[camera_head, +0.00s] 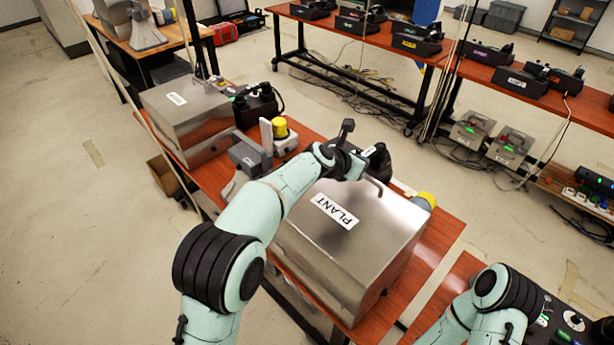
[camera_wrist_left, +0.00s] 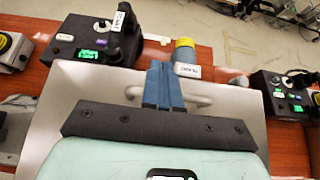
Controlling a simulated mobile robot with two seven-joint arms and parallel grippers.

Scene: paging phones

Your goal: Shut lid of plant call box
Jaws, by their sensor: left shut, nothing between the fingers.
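The plant call box is a large silver metal box labelled PLANT (camera_head: 325,260) on a red-brown table in the head view. Its lid looks down or nearly down; any small gap cannot be made out. A curved metal handle (camera_wrist_left: 203,100) shows behind my fingers in the left wrist view. My left gripper (camera_head: 358,170) is over the box's far edge, beside the handle. Its blue fingers (camera_wrist_left: 161,75) are together with nothing between them. Contact with the lid or handle cannot be told. My right arm enters at the lower right of the head view; its gripper is not visible.
A yellow-topped lamp (camera_head: 426,200) stands beyond the box. A black phone (camera_wrist_left: 100,45) sits beside it. Another silver box (camera_head: 188,110) stands on the left. Thin upright poles and cables run near the tables. The floor at left is mostly clear.

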